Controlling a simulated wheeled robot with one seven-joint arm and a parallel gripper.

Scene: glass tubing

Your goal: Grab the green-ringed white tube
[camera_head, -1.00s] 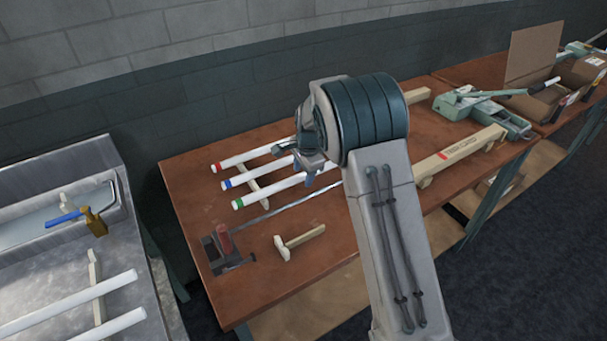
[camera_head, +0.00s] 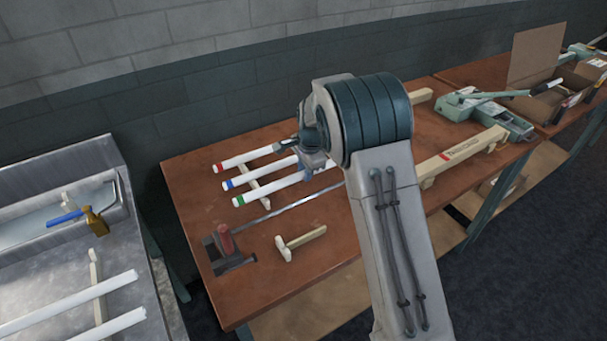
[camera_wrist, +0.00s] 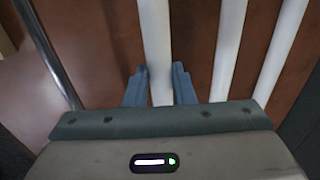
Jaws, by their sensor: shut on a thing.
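The green-ringed white tube (camera_head: 262,194) lies nearest the viewer of three parallel white tubes on the brown table, in the head view. Its green ring is at its left end. My gripper (camera_wrist: 160,92) has its blue fingers on either side of one white tube (camera_wrist: 157,45) in the wrist view, shut on it. This tube is the one closest to the metal rod, which matches the green-ringed tube; its ring is out of the wrist view. In the head view my arm hides the tube's right part.
The blue-ringed tube (camera_head: 255,177) and red-ringed tube (camera_head: 245,160) lie beside it on a wooden rest (camera_head: 258,190). A thin metal rod (camera_head: 285,208) runs on the near side. A clamp-like tool (camera_head: 226,247) and a small wooden stand (camera_head: 300,242) are closer.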

